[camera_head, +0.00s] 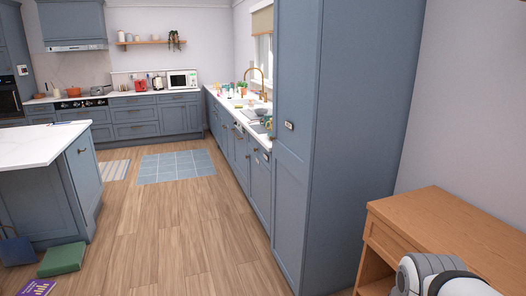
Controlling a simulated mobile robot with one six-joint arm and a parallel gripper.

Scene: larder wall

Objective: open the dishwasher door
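I cannot clearly pick out the dishwasher. The right-hand run of blue cabinet fronts (259,186) stretches away beneath the sink counter, seen at a steep angle. A small pale strip (239,128) near the top of one front there could be a control panel, but it is too small to tell. All the fronts I can see in that run look shut. White and grey rounded parts of my arm show at the bottom right corner, in front of a wooden side table. My gripper's fingers are not in view.
A tall blue cabinet (305,150) stands at the near end of the right-hand run. The wooden side table (455,225) is beside it. A white-topped island (40,143) is at left, with a green box (62,260) on the floor.

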